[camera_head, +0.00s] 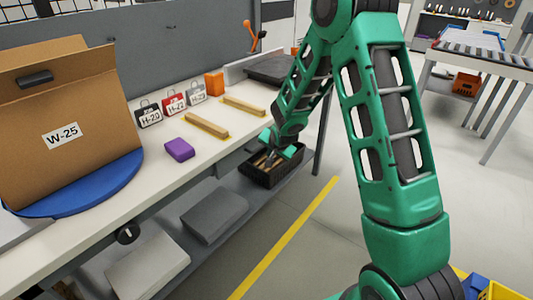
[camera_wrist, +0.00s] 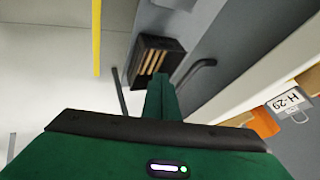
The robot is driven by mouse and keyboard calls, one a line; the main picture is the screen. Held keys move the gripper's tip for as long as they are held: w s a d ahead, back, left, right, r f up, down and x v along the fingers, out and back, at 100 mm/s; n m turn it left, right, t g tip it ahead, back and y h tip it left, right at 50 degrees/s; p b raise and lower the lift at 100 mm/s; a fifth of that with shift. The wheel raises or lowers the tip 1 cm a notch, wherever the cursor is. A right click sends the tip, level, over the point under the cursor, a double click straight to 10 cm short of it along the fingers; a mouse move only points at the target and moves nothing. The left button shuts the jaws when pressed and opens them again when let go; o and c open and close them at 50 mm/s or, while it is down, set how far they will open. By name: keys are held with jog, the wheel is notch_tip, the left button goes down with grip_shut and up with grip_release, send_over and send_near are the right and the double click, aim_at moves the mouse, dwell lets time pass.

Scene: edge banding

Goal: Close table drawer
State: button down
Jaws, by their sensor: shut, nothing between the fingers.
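The table (camera_head: 105,214) has a white top and runs along the left of the head view. A grey front under its edge (camera_head: 232,162), taken as the drawer, is partly hidden by my arm. In the wrist view a dark bar handle (camera_wrist: 198,74) stands out by a grey panel (camera_wrist: 208,38). I cannot tell how far the drawer is out. My green gripper (camera_head: 272,158) is low at the table's front edge, shut and empty. In the wrist view its fingers (camera_wrist: 160,88) point toward the handle area, just left of the handle; contact is unclear.
A black crate (camera_head: 290,172) with wooden strips is below my gripper; it also shows in the wrist view (camera_wrist: 172,44). Wooden strips, a purple block (camera_head: 179,150) and a cardboard box (camera_head: 65,120) are on the table.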

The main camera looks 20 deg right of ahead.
jog(key=v, duration=0.8)
jog(key=shift+s+d, duration=0.15)
jog(key=shift+s, duration=0.1)
jog(key=s+d+r+g, duration=0.1)
jog(key=s+d+r, duration=0.25)
jog(key=s, duration=0.25)
jog(key=s+d+r+n+g+h, duration=0.1)
jog(key=s+d+r+g, duration=0.1)
jog(key=s+d, duration=0.3)
jog(key=s+d+r+g, duration=0.1)
jog(key=s+d+r, duration=0.2)
jog(key=s, duration=0.4)
jog(key=s+r+n+g+y, duration=0.1)
jog(key=s+r+g, duration=0.1)
jog(key=s, duration=1)
jog(key=s+r+n+g+y, duration=0.1)
jog(key=s+r+g, duration=0.1)
jog(key=s, duration=1)
jog(key=shift+s+a+r+n, duration=0.25)
jog(key=shift+a+n, duration=0.05)
jog(key=shift+a, duration=0.15)
jog(key=shift+w+f, duration=0.25)
jog(key=shift+w, duration=0.35)
